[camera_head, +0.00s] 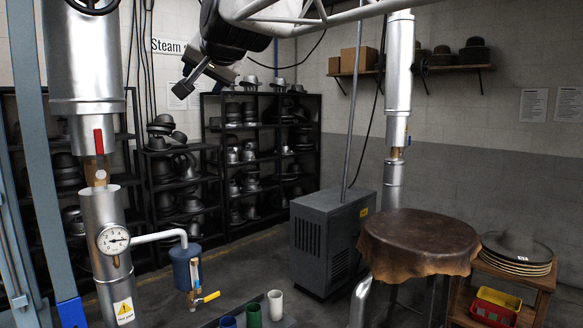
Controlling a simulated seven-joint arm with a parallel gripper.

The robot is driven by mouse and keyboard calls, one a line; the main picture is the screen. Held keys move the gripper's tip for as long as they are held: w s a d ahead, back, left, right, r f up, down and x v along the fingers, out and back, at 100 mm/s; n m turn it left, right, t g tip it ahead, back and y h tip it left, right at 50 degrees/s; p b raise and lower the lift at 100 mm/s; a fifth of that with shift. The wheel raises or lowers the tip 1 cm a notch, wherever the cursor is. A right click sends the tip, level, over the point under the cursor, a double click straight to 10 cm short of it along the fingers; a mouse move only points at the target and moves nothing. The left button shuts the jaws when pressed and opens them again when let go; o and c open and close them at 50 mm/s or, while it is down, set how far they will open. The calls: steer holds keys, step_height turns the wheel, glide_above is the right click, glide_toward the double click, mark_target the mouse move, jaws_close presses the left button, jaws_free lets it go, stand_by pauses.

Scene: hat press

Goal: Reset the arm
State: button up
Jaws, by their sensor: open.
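My arm comes in from the top middle of the view. My gripper (196,80) hangs at its end in the upper left-centre, tilted down and to the left. Its jaws are open, and I see nothing held between them. In the picture it lies in front of the back wall and above the shelves of hats, well apart from the round table. Part of my arm is cut off by the top edge.
Steel pipes with a gauge (113,240) stand at left. A blue canister (186,266) has a yellow valve (207,297). Several cups, including a green one (253,316), stand at the bottom. A leather-covered round table (420,240) and a grey cabinet (325,240) stand at right.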

steer(key=s+d+f+g+h, duration=0.2)
steer(key=s+d+f+h, duration=0.15)
steer(key=d+f, duration=1)
steer(key=s+d+f+g+h, duration=0.1)
steer(key=s+d+f+g, duration=0.1)
steer(key=s+d+f, duration=0.5)
steer(key=s+d+f+g+h, duration=0.1)
steer(key=s+d+f, duration=0.6)
steer(key=f, duration=0.8)
steer(key=s+d+f+g+h, duration=0.2)
steer(key=s+d+f+g, duration=0.1)
steer(key=s+d+f, duration=0.4)
steer(key=s+f, duration=0.3)
steer(key=s, duration=0.1)
steer(key=shift+d+f+g, duration=0.3)
steer(key=shift+d+f, duration=0.05)
steer(key=shift+f, duration=0.05)
